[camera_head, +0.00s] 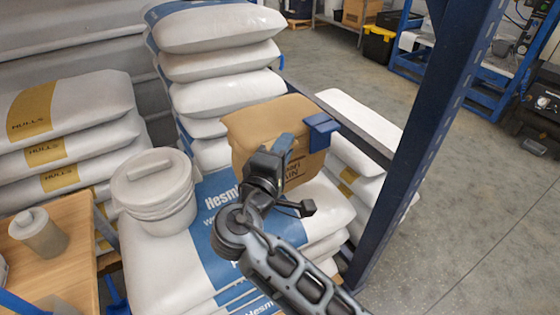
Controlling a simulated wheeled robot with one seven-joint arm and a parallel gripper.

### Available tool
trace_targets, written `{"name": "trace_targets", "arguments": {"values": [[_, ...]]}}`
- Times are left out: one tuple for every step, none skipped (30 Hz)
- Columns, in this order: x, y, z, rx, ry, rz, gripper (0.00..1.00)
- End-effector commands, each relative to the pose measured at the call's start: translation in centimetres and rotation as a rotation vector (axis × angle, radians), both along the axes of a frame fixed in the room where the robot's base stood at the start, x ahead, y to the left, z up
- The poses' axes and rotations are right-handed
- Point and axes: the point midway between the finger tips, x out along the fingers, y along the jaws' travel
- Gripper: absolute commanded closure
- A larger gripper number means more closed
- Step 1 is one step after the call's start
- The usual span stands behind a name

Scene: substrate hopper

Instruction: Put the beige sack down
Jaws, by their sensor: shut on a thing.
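The beige sack (262,118) is upright in the middle of the view, with dark print low on its front. My gripper (281,150) is shut on the near side of the sack. My wrist and fingers hide part of its front. The sack is over the stack of white sacks with a blue "Hesm" band (213,210). I cannot tell whether its bottom touches them, as my arm covers part of that area.
A white lidded bucket (158,192) stands on the stack to the left. A blue rack post (425,130) rises close on the right. Taller white sacks (215,60) stand behind. A wooden table (62,255) with a bottle is at left. Open floor (490,190) lies right.

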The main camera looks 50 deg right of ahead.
Motion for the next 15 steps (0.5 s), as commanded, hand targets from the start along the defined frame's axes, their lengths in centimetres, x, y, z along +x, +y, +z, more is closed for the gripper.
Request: {"name": "trace_targets", "arguments": {"values": [[0.6,-0.2,-0.1,-0.003,-0.004,0.000,1.00],[0.9,-0.2,-0.2,-0.002,-0.005,0.000,1.00],[1.1,-0.3,-0.4,-0.002,-0.005,0.000,1.00],[1.3,-0.3,-0.5,-0.002,-0.005,0.000,1.00],[1.4,-0.4,-0.6,-0.003,-0.004,0.000,1.00],[1.5,-0.4,-0.7,-0.003,-0.004,0.000,1.00],[1.5,-0.4,-0.8,-0.003,-0.003,0.000,1.00],[1.5,-0.4,-1.0,-0.002,-0.003,0.000,1.00],[1.5,-0.4,-1.5,-0.002,-0.003,0.000,1.00],[1.5,-0.4,-1.9,-0.003,-0.001,0.000,1.00],[1.5,-0.4,-2.3,-0.002,0.000,0.000,1.00],[1.5,-0.4,-2.8,-0.001,-0.002,0.000,1.00],[1.5,-0.4,-3.2,-0.002,-0.001,0.000,1.00],[1.5,-0.4,-3.6,-0.001,-0.002,0.000,1.00],[1.5,-0.4,-4.0,-0.002,-0.002,0.000,1.00]]}}
